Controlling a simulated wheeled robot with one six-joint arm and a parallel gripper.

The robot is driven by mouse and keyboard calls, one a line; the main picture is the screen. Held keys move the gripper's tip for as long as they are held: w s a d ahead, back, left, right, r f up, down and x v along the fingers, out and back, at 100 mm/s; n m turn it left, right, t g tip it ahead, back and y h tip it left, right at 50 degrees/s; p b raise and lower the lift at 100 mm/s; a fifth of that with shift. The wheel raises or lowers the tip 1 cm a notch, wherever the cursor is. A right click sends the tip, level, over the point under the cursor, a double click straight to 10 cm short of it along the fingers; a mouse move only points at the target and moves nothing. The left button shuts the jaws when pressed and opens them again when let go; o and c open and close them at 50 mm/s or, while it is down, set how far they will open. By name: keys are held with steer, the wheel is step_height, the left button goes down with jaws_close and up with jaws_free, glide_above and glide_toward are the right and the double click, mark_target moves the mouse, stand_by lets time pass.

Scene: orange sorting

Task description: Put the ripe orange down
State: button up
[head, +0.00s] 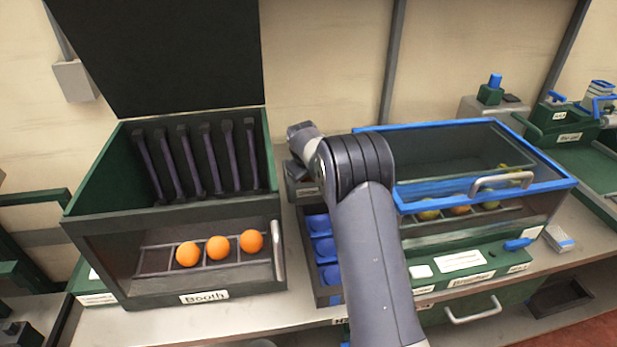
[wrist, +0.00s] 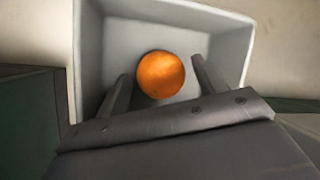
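In the wrist view, a ripe orange (wrist: 161,75) lies inside a pale grey, box-shaped bin (wrist: 228,45). My gripper (wrist: 160,68) is open, with one finger on each side of the orange. A gap shows between each finger and the fruit. In the head view my arm hides the gripper and this orange. Three more oranges sit in a row on the rack of the booth (head: 102,262) at the left: a left one (head: 188,254), a middle one (head: 218,247) and a right one (head: 251,241).
The booth's dark lid stands open. Right of my arm is a blue-framed glass case (head: 560,183) with yellowish and orange fruit inside. A tray with blue cups (head: 322,247) lies between booth and case, partly behind my arm. A green unit (head: 560,140) stands at the far right.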

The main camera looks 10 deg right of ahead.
steer(key=shift+s+r, duration=0.1)
steer(key=shift+r, duration=0.4)
steer(key=v, duration=1.1)
steer(key=shift+b, duration=0.3)
steer(key=shift+r, duration=0.1)
stand_by(0.5)
